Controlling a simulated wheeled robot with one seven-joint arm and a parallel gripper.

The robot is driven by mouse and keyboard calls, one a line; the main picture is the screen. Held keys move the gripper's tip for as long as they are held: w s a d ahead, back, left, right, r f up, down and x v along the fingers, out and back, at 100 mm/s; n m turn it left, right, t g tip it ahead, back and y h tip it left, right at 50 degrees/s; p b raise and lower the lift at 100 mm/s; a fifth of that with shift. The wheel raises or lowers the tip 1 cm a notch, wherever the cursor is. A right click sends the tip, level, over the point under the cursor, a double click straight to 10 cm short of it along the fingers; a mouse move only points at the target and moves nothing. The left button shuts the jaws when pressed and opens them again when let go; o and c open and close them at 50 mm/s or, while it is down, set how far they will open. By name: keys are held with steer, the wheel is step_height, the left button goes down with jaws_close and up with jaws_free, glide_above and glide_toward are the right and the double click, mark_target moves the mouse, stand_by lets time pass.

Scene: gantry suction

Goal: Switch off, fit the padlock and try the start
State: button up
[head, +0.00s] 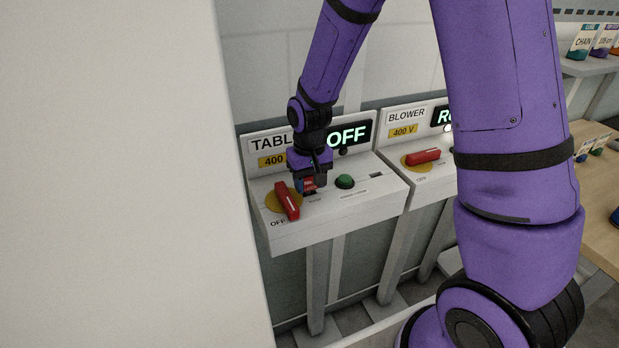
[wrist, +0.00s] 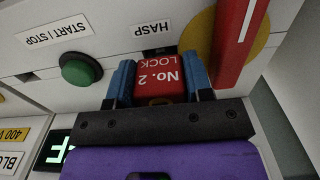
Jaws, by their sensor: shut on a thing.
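The left control panel (head: 335,222), labelled "TABL...", has a display (head: 349,136) reading OFF. Its red switch handle (head: 286,201) sits on a yellow disc, turned toward OFF. The red padlock (wrist: 158,78), marked "No. 2 LOCK", is between the blue fingers of my gripper (wrist: 159,85). In the wrist view it is right by the HASP label (wrist: 151,31) and a dark slot; whether its shackle is in the hasp cannot be seen. In the head view my gripper (head: 311,184) is low over the panel, between the handle and the green start/stop button (head: 345,181). This button also shows in the wrist view (wrist: 80,70).
The blower panel (head: 428,180) stands to the right, with its own red handle (head: 423,156) and a partly hidden display. A pale wall (head: 120,180) fills the left.

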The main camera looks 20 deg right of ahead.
steer(key=shift+f, duration=0.75)
steer(key=o, duration=1)
steer(key=shift+o, duration=0.2)
step_height(320, 180, up, 11)
steer(key=shift+f, duration=0.1)
steer(key=shift+c, duration=0.3)
